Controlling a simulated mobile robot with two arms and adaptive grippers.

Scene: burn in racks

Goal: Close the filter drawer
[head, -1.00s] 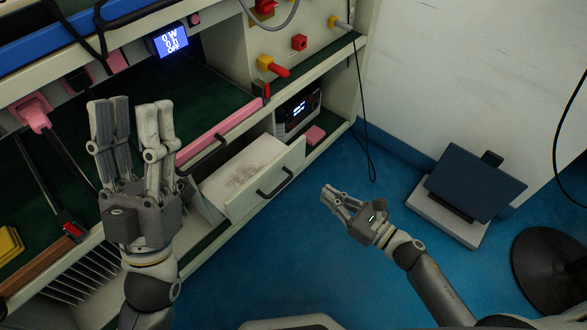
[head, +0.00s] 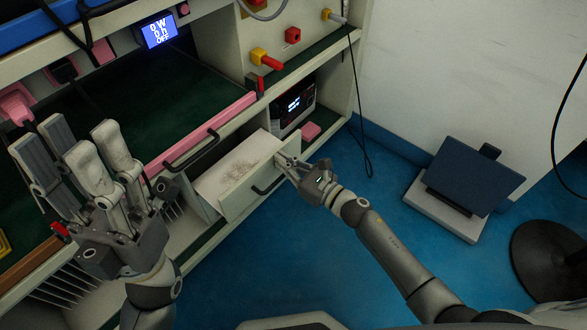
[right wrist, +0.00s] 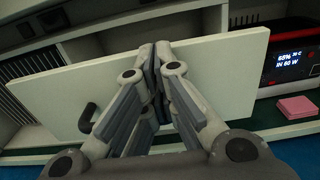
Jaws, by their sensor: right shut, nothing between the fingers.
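The filter drawer (head: 240,200) is a pale drawer under the bench, pulled out, with a dark bar handle on its front and a speckled grey patch inside. Its front panel (right wrist: 60,92) fills much of the right wrist view. My right gripper (head: 281,160) is shut and empty, its fingertips at the drawer front near the upper right end. In the right wrist view the fingertips (right wrist: 154,50) overlap the panel near its top edge; I cannot tell whether they touch. My left gripper (head: 74,140) is open and empty over the bench's left side.
A pink-edged drawer front (head: 205,135) with a dark handle lies above and left. A device with a lit display (head: 296,105) and a pink block (head: 311,131) sit right of the drawer. Blue floor (head: 300,255) is clear in front. A dark panel on a pale base (head: 470,180) stands right.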

